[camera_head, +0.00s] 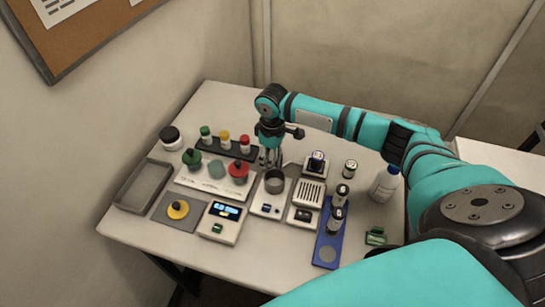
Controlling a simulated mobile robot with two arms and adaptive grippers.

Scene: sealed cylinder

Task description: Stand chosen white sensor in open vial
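My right gripper (271,160) points down over the middle of the table, just behind a grey open-topped cylinder (274,184) on a white device. Its fingers are small and dark, and I cannot tell whether they hold anything. Small black-and-white cylinders stand at the right: two on a blue strip (328,256), a front one (336,220) and a rear one (342,194), and another on the bare table (349,169). A dark-topped one (316,162) sits on a small white device. I cannot tell which thing is the white sensor or the open vial. My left gripper is not in view.
Left are a grey tray (127,202), a black-lidded jar (171,138), a rack of coloured caps (214,149), a white holder with coloured pieces (205,186) and a display device (212,232). A white bottle (384,186) stands right. The table's front left corner is clear.

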